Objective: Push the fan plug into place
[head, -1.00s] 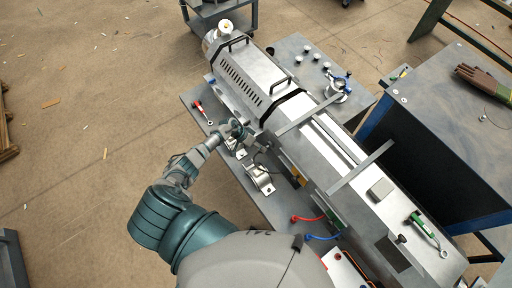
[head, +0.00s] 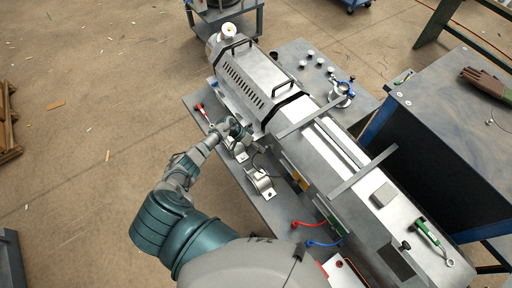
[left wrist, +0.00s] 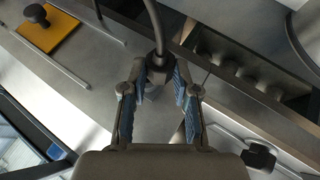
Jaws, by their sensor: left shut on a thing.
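My left gripper (head: 231,129) is beside the long side of the silver extruder (head: 262,82), above the grey bench edge. In the left wrist view the gripper (left wrist: 161,80) is shut on the dark fan plug (left wrist: 162,67), which sits between the blue-padded fingers. A dark cable (left wrist: 153,22) runs up from the plug out of the picture. The plug's front end and its socket cannot be made out. In the head view the gripper hides the plug. My right gripper is not in view.
Metal brackets (head: 261,183) stand on the bench just in front of the gripper. A red-handled tool (head: 202,110) lies behind it. Red (head: 309,224) and blue (head: 325,242) leads lie nearer. A yellow plate (left wrist: 52,37) with a black knob shows in the left wrist view.

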